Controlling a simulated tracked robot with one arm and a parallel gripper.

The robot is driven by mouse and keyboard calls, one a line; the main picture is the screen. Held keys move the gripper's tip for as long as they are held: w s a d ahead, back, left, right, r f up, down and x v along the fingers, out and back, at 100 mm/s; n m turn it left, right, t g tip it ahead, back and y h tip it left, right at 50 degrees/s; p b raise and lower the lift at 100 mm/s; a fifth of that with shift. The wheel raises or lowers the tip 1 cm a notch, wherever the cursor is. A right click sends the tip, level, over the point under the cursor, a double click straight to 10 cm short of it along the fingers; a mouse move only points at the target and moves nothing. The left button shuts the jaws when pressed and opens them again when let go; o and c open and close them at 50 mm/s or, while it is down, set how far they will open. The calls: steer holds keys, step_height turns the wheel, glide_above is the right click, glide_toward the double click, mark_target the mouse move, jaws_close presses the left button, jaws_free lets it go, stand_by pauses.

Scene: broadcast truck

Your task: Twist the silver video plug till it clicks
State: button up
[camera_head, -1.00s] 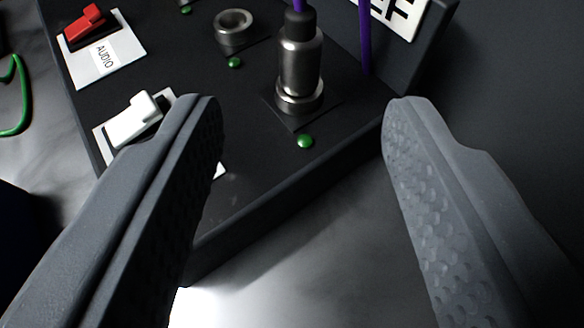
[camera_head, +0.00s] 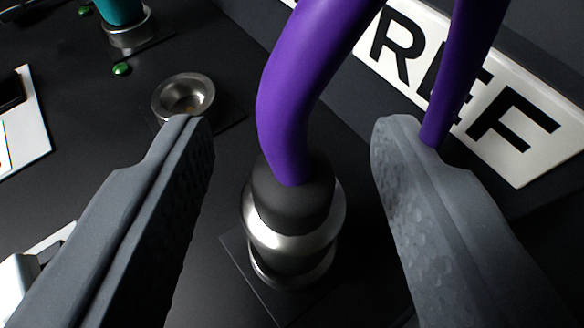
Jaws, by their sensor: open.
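The silver video plug (camera_head: 291,232) stands in its socket on the black panel. It has a dark collar on top, and a thick purple cable (camera_head: 300,85) rises from it. My gripper (camera_head: 290,130) is open, with one grey finger to the left of the plug and one to the right. Both fingers are apart from the plug, with visible gaps on each side. The plug's base, on a dark square plate, is partly visible below its silver ring.
An empty silver socket (camera_head: 184,97) lies just behind the left fingertip. A teal plug (camera_head: 122,20) stands at the upper left. A white sign reading "REF" (camera_head: 490,100) stands at the upper right, with purple cable in front. A white switch (camera_head: 20,275) is at lower left.

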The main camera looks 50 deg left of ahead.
jaws_close()
steer(key=c, duration=0.9)
jaws_free()
steer(key=shift+c, duration=0.2)
steer(key=shift+m+t+h+b, duration=1.2)
steer(key=shift+m+b, duration=0.2)
steer(key=shift+b, duration=2.25)
steer(key=shift+m+t+h+b, duration=0.7)
steer(key=shift+m+h+b, duration=0.35)
steer(key=shift+b, duration=2.75)
